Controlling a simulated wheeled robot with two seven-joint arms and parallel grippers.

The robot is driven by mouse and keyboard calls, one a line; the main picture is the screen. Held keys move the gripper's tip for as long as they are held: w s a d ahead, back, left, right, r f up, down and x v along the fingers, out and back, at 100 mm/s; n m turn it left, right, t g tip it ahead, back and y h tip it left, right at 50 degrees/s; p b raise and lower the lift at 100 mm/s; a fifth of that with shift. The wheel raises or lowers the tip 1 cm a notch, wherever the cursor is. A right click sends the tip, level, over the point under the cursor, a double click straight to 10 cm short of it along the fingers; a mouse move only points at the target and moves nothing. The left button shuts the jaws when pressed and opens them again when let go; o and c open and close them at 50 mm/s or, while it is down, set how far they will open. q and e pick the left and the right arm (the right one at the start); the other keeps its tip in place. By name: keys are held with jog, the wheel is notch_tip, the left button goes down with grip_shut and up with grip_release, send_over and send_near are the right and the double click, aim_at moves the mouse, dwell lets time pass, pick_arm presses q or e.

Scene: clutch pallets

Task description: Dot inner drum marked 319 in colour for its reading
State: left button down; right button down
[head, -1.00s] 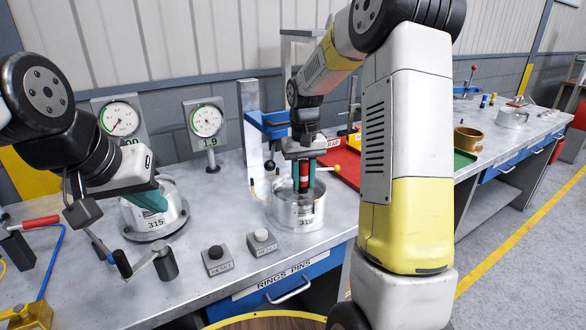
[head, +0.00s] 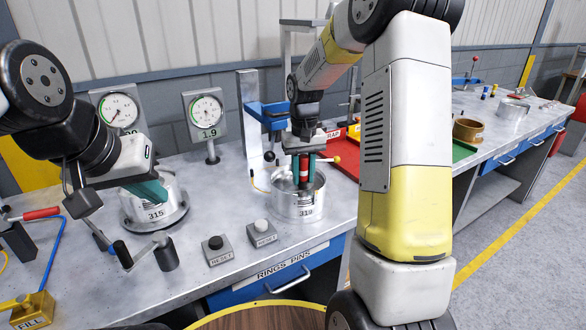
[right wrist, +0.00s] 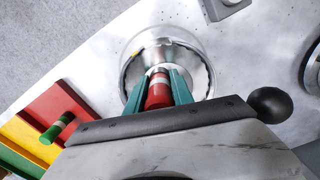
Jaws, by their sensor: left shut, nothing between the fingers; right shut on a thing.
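The metal drum marked 319 (head: 296,207) stands open-topped on the bench. My right gripper (head: 304,181) points down into its mouth, teal fingers shut on a red marker with a white band (head: 304,166). In the right wrist view the red marker (right wrist: 157,95) sits between the fingers, over the inside of the drum (right wrist: 128,72); its tip and any contact with the wall are hidden. A dial gauge (head: 207,111) behind carries the label 1.9.
A second gauge (head: 119,112) stands at the left. Two RESET buttons (head: 217,250) and a crank (head: 150,252) are in front. A blue clamp post (head: 262,115) stands behind drum 319. Red, yellow and green trays, with a green marker (right wrist: 57,128), lie beside it.

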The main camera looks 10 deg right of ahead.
aim_at(303, 156)
jog(key=shift+f, duration=0.55)
dwell(1.1)
jog(key=shift+r, duration=0.1)
jog(key=shift+r, duration=3.5)
